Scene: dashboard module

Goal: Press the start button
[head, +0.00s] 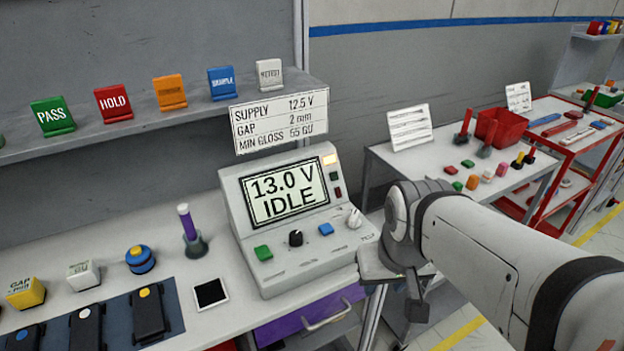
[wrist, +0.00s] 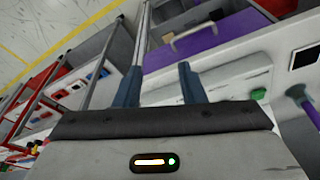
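The grey-white test unit (head: 308,262) stands on the bench, and its screen (head: 284,194) reads "13.0 V IDLE". On its sloped panel are a green button (head: 263,252), a black knob (head: 295,238), a blue button (head: 326,229) and a white knob (head: 353,217). The labels under the controls are too small to read. My gripper (head: 416,298) is right of the unit, beyond its front right corner and apart from the buttons. In the wrist view my gripper (wrist: 160,75) has its fingers apart with nothing between them. The green button (wrist: 258,94) shows there at the right.
A purple drawer (head: 309,318) with a handle is under the bench. A purple-handled tool (head: 190,232) stands left of the unit. A sign (head: 280,121) and coloured tags line the shelf (head: 200,110) above. A side table (head: 390,158) stands behind my arm.

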